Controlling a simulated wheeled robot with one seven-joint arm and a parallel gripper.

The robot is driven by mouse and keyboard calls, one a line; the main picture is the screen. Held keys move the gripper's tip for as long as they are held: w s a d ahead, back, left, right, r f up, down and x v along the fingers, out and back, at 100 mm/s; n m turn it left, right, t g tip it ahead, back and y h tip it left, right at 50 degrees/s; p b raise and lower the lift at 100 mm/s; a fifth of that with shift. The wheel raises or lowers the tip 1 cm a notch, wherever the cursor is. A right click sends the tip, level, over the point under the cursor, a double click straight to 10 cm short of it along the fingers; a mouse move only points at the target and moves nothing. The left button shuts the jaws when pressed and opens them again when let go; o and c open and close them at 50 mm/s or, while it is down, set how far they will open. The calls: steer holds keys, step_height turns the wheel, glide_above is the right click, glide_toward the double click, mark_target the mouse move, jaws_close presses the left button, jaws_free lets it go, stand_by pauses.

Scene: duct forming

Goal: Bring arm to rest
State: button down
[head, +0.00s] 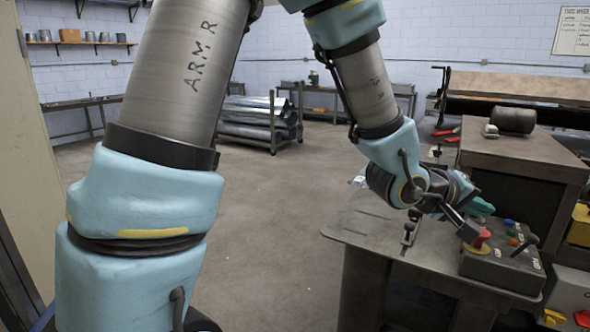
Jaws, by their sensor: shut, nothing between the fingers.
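My arm reaches from the upper left, bends at the top and comes down to the right over a metal workbench (375,243). My gripper (467,230) is shut and holds nothing. It points down and right, just beside the red mushroom button (481,240) on a grey control box (495,266). I cannot tell whether the fingertips touch the button. My wrist hides part of the bench behind it.
The control box also carries small coloured buttons and a black lever (525,245). A brown cabinet (525,160) with a dark cylinder (513,119) on top stands behind it. A rack of sheet-metal ducts (250,117) stands farther back. The floor (285,215) in the middle is clear.

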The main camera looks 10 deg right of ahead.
steer(key=w+a+f+t+y, duration=0.2)
steer(key=w+a+f+y, duration=0.15)
steer(key=w+a, duration=0.6)
steer(key=w+a+f+t+y, duration=0.1)
steer(key=w+a+f+y, duration=0.35)
steer(key=a, duration=0.85)
steer(key=s+a+g+y, duration=0.2)
steer(key=a, duration=1)
steer(key=s+a+n+g+y, duration=0.1)
steer(key=s+a+y, duration=0.2)
steer(key=a, duration=0.9)
steer(key=shift+s+a+f+g, duration=0.25)
steer(key=shift+a+f+g, duration=0.05)
steer(key=shift+f+g, duration=0.1)
